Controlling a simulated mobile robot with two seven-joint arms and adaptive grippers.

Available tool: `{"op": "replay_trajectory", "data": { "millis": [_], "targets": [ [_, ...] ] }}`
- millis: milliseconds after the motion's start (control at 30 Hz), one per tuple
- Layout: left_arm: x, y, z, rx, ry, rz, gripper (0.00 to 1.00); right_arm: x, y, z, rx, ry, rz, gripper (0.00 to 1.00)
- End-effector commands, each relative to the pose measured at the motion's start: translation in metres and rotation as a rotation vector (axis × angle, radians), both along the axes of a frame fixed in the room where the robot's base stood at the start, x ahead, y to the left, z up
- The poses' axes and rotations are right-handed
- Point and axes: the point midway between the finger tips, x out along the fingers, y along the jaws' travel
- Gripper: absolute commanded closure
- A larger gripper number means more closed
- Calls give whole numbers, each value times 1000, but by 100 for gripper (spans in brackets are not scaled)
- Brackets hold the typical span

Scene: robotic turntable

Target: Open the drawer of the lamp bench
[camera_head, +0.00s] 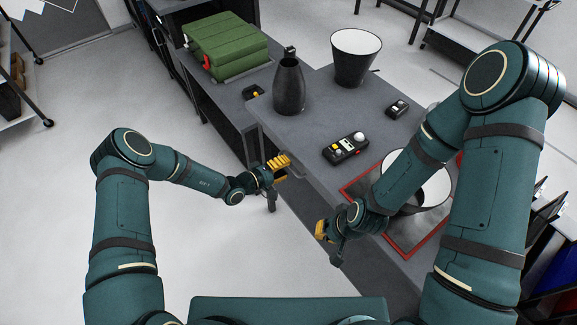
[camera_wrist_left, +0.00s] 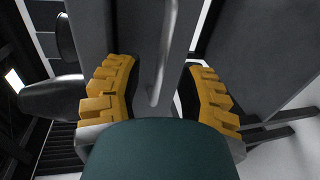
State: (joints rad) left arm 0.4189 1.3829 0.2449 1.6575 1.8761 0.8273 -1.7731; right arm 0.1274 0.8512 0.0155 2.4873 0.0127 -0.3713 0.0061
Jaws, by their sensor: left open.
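The grey bench (camera_head: 305,118) stands right of centre in the head view, its drawer side facing my left arm. My left gripper (camera_head: 277,170), with yellow finger pads, is at that side, just below the bench top. In the left wrist view my left gripper (camera_wrist_left: 158,92) is open, with a pale bar handle (camera_wrist_left: 166,50) between its fingers. No clear grip on the handle shows. The dark grey panel (camera_wrist_left: 125,25) behind the handle looks like the drawer front. I cannot tell how far the drawer stands out. My right gripper (camera_head: 328,240) is lower, by the bench's near edge; its fingers are partly hidden.
On the bench stand a dark vase (camera_head: 289,88), a dark shade with white inside (camera_head: 355,58), a control box (camera_head: 345,149) and a small black device (camera_head: 398,108). A red-edged mat (camera_head: 350,192) lies under my right arm. A green case (camera_head: 226,45) sits behind.

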Motion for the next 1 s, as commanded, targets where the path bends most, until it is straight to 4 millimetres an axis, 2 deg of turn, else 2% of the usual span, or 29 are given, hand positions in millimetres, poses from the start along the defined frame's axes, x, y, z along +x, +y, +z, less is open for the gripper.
{"op": "replay_trajectory", "data": {
  "millis": [200,533,567,600,667,1000],
  "targets": [
    [11,-15,-4,1,0,-1,61,-1,0,-3,0,2,2,100],
    [12,-17,-5,1,1,-1,61,-1,0,-3,0,2,2,100],
    [12,-17,-5,1,1,0,65,-1,0,-3,0,2,2,100],
    [12,-17,-5,1,1,-1,79,-1,0,-3,0,2,2,100],
    [12,-17,-5,1,1,-1,100,-1,0,-3,0,2,2,100],
    [9,-13,-4,2,1,0,100,0,0,0,0,1,0,100]
  ]
}}
